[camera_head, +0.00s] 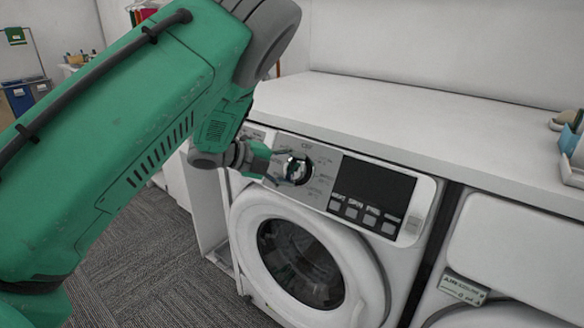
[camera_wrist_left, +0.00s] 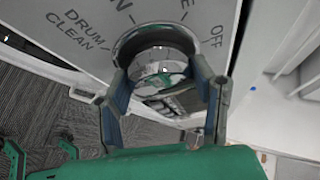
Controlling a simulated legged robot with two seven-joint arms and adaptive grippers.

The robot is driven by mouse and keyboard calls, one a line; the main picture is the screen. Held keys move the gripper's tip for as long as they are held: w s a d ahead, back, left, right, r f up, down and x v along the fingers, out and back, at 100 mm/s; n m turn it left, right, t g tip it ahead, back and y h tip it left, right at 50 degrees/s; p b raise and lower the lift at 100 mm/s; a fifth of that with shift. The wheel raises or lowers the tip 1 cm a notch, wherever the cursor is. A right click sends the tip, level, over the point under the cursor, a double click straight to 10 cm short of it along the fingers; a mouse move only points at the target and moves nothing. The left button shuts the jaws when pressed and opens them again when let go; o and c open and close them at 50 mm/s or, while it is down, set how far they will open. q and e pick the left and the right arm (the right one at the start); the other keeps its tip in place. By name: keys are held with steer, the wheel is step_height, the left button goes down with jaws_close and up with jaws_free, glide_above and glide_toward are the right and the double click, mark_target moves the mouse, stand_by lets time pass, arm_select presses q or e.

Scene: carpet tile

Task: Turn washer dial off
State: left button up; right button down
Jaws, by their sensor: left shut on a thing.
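The washer dial (camera_head: 298,169) is a round shiny metal knob on the left of the washer's control panel. My left gripper (camera_head: 283,167) is at the dial, its fingers closed around it. In the left wrist view the dial (camera_wrist_left: 160,62) sits between the two fingers of my left gripper (camera_wrist_left: 160,88). The printed labels OFF and DRUM CLEAN show on the panel around it. The dial's pointer mark cannot be made out clearly. The white washer (camera_head: 245,216) has its round door shut. My right gripper is not in view.
A dark display and several buttons (camera_head: 362,209) lie right of the dial. A white countertop (camera_head: 400,115) runs above the washer. A second white machine (camera_head: 520,245) stands to the right. Grey carpet (camera_head: 150,250) covers the floor at left.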

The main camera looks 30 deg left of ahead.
arm_select(q)
steer(key=shift+s+f, duration=0.2)
steer(key=shift+f, duration=0.15)
steer(key=o, duration=1.2)
steer(key=shift+c, duration=0.2)
steer(key=shift+r, duration=0.1)
steer(key=shift+r, duration=0.1)
steer(key=shift+a+r, duration=0.1)
steer(key=v, duration=1.1)
steer(key=shift+s+a, duration=0.15)
steer(key=shift+s, duration=0.1)
